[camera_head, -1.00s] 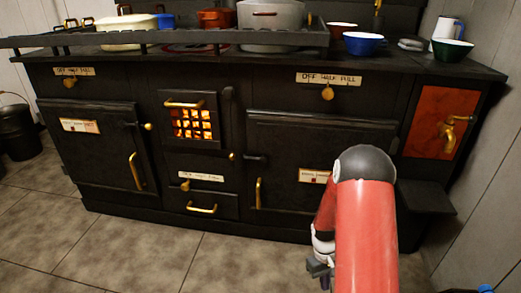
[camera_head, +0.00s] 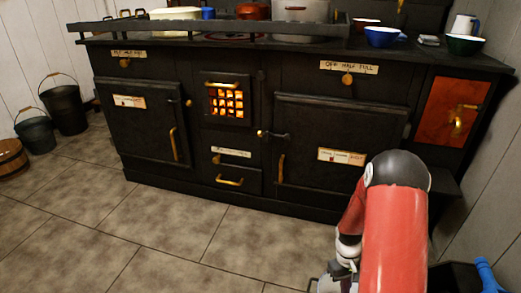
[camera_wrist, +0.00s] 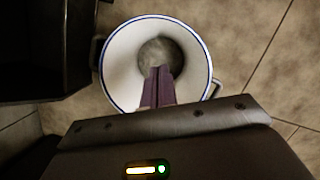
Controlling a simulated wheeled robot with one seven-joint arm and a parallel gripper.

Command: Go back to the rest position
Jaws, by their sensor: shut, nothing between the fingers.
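My gripper shows in the wrist view (camera_wrist: 158,74) with its two purple-grey fingers together and nothing between them. It points down over a white enamel pot with a blue rim (camera_wrist: 117,55), which stands on the tiled floor. I cannot tell how far above the pot the fingertips are. In the head view, my red arm is bent at the lower right, and the gripper end is partly cut off by the bottom edge.
A black stove (camera_head: 300,205) spans the back, its fire glowing behind a grate (camera_head: 227,103). Pots and bowls stand on top. Two dark buckets (camera_head: 66,109) and a wooden tub (camera_head: 10,158) stand left. A blue object (camera_head: 487,274) is at lower right. Floor left of my arm is clear.

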